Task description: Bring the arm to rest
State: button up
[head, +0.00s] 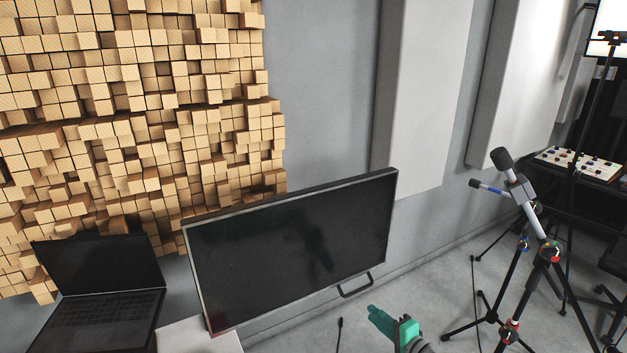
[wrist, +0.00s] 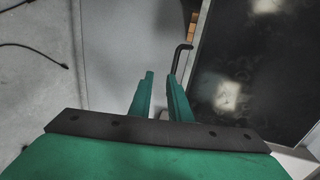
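My gripper (head: 393,326) is green and shows at the bottom of the head view, right of and below the black panel (head: 290,252). In the wrist view my gripper (wrist: 160,82) has its two green fingers a little apart, with nothing seen between them. The panel has a dark glossy face and a thin light frame. A dark bar handle (head: 356,288) sits at its lower right edge. In the wrist view the handle (wrist: 182,56) lies just beyond the right fingertip, whose tip hides its lower end. In the head view the gripper and handle look apart.
An open laptop (head: 100,280) stands left of the panel. A tripod with a microphone-like head (head: 525,205) stands at right, with more stands behind it. The wall carries wooden blocks (head: 140,110) and pale panels (head: 420,90).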

jog(key=s+a+f+h, duration=0.2)
jog(key=s+a+f, duration=0.35)
jog(key=f, duration=0.45)
jog(key=s+a+f+n+h, duration=0.1)
jog(key=s+a+f, duration=0.3)
jog(key=s, duration=0.3)
jog(key=s+a+f+g+h, duration=0.1)
jog(key=s+a+f+h, duration=0.15)
jog(key=s, duration=0.45)
jog(key=s+a+f+n+h, duration=0.1)
jog(key=s+a+f, duration=0.3)
jog(key=s, duration=0.2)
jog(key=s+a+r+n+t, duration=0.1)
jog(key=s+a+r+n, duration=0.1)
jog(key=s+r, duration=0.4)
jog(key=s+a+r+n, duration=0.2)
jog(key=s+r+n, duration=0.3)
jog(key=s, duration=0.7)
jog(key=s+a+r+n+t, duration=0.1)
jog(key=s+a+r+n, duration=0.1)
jog(key=s+r, duration=0.7)
jog(key=shift+s+a+r+n+t, duration=0.2)
jog(key=shift+s+n+t, duration=0.1)
jog(key=shift+n, duration=0.4)
jog(key=shift+w, duration=0.15)
